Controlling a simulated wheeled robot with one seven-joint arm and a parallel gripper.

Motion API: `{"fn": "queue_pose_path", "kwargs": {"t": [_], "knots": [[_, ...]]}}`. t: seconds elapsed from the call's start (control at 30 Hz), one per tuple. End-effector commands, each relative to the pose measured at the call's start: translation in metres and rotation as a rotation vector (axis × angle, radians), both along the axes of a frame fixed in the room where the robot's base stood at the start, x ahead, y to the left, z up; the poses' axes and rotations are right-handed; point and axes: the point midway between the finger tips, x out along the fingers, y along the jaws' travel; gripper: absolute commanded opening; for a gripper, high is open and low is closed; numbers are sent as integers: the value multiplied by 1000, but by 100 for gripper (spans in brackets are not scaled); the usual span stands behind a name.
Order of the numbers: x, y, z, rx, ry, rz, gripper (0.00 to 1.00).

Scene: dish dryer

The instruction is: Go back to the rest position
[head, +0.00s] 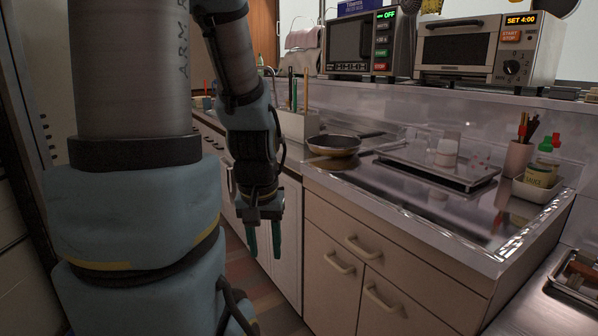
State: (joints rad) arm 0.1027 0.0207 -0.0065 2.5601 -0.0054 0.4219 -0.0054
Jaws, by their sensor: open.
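My gripper (264,240) hangs pointing down in front of the kitchen cabinets, left of the steel counter. Its two green fingers are apart with nothing between them. It is clear of the counter edge and the cabinet doors in this view. My arm fills the left of the picture and hides part of the room behind it.
The steel counter (420,215) holds a frying pan (334,146), a metal tray (438,166) and a white basket (537,188) with sauce bottles. A microwave (362,44) and a toaster oven (484,50) stand on the shelf. Floor shows below my gripper.

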Motion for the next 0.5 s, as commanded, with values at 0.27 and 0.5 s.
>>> {"fn": "queue_pose_path", "kwargs": {"t": [0.27,0.5], "knots": [[0,0,106,0,0,-1,44],[0,0,163,0,0,-1,44]]}}
